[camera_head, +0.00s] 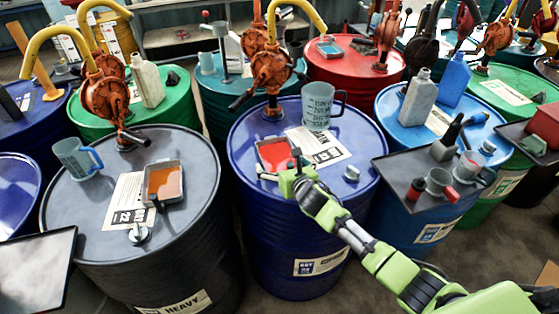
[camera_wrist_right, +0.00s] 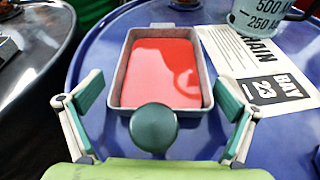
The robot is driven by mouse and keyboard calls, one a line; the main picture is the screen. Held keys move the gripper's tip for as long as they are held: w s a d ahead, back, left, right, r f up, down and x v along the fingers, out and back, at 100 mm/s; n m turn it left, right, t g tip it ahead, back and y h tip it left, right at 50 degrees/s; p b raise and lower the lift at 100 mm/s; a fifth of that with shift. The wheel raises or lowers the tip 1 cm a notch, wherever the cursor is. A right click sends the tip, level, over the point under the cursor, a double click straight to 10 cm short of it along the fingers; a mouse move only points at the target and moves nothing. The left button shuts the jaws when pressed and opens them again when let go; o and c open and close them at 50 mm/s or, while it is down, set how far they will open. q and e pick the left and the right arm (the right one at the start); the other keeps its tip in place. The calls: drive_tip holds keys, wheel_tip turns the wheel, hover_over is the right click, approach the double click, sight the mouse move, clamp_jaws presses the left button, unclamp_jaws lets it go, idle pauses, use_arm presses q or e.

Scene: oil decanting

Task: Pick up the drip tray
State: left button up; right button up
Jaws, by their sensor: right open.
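A shallow grey drip tray (camera_head: 257,163) with red liquid lies on the middle blue drum (camera_head: 290,215). My right gripper (camera_head: 281,176) is at its near right edge. In the right wrist view the drip tray (camera_wrist_right: 122,82) is just ahead, level, with its near end between my right gripper's (camera_wrist_right: 160,92) spread fingers. The fingers are open and seem apart from the tray walls. A round dark green knob (camera_wrist_right: 153,128) covers part of the near rim; I cannot tell whether it belongs to the tray. My left gripper is out of view.
A clear measuring jug (camera_head: 317,107) stands on a paper label (camera_head: 322,150), right of the tray. A rotary pump (camera_head: 271,72) rises behind it. A second tray (camera_head: 163,183) with orange liquid lies on the grey drum (camera_head: 90,225). A dark shelf (camera_head: 395,165) with small items is to the right.

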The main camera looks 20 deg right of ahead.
drive_tip(key=c, duration=1.4)
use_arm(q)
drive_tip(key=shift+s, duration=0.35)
use_arm(e)
drive_tip(key=shift+r, duration=0.1)
drive_tip(key=shift+c, duration=0.2)
drive_tip(key=shift+r, duration=0.1)
drive_tip(key=shift+r, duration=1.05)
use_arm(q)
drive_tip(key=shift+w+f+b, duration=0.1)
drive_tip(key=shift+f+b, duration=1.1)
drive_tip(key=shift+b, duration=0.05)
use_arm(e)
drive_tip(key=s+d+r, duration=0.2)
drive_tip(key=s+r, duration=0.3)
drive_tip(key=s, duration=0.1)
drive_tip(key=s+d+r, duration=0.3)
drive_tip(key=s+r, duration=0.2)
drive_tip(key=s, duration=0.1)
drive_tip(key=shift+s+d+r, duration=0.3)
drive_tip(key=shift+s+d, duration=0.05)
